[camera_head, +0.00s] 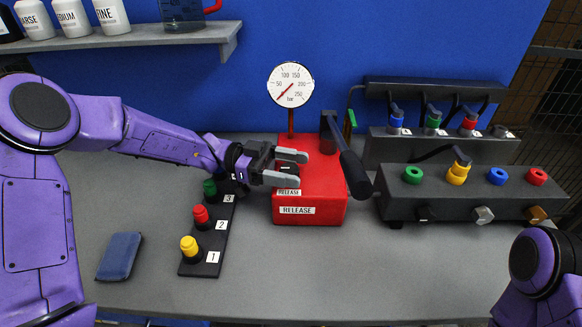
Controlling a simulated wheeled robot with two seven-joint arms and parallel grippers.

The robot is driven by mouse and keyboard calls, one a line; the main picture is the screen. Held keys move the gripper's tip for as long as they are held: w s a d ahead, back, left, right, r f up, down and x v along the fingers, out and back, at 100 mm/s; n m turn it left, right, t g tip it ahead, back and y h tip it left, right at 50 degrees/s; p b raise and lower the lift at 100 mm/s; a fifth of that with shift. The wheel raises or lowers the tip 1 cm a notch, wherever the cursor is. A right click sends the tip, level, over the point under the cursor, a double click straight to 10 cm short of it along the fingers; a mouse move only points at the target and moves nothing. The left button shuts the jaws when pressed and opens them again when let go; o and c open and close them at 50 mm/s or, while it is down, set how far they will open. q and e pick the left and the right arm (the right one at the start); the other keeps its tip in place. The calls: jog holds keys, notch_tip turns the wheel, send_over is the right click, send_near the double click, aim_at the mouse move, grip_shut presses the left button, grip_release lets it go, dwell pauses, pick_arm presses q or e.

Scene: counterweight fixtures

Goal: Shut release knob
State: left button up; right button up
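The red pump box (312,203) stands on the bench with a RELEASE label on its front and another on its top. A small dark release knob (287,168) sits on the box's top left, behind the upper label. My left gripper (293,168) reaches in from the left over the box. Its two grey fingers are apart, one on the far side and one on the near side of the knob. Whether they touch it I cannot tell, and they partly hide it. My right gripper is out of view; only part of my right arm shows at bottom right.
A black lever (345,160) slants over the box's right side. A pressure gauge (290,85) stands behind it. A button strip (212,240) lies left, a blue pad (119,256) farther left, and a dark valve block (455,205) right. The front bench is clear.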

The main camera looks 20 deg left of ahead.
aim_at(290, 171)
pick_arm(q)
jog(key=shift+r, duration=0.3)
jog(key=r, duration=0.1)
jog(key=r+b, duration=0.1)
jog(key=r, duration=0.1)
jog(key=shift+s+d+r, duration=0.1)
jog(key=shift+s+r, duration=0.2)
jog(key=shift+s, duration=0.1)
jog(key=s+d+r+p, duration=0.3)
jog(key=s+r+p, duration=0.4)
jog(key=s, duration=0.5)
jog(key=shift+s+d+r+p, duration=0.3)
jog(key=shift+s+r+p, duration=0.1)
jog(key=shift+r, duration=0.5)
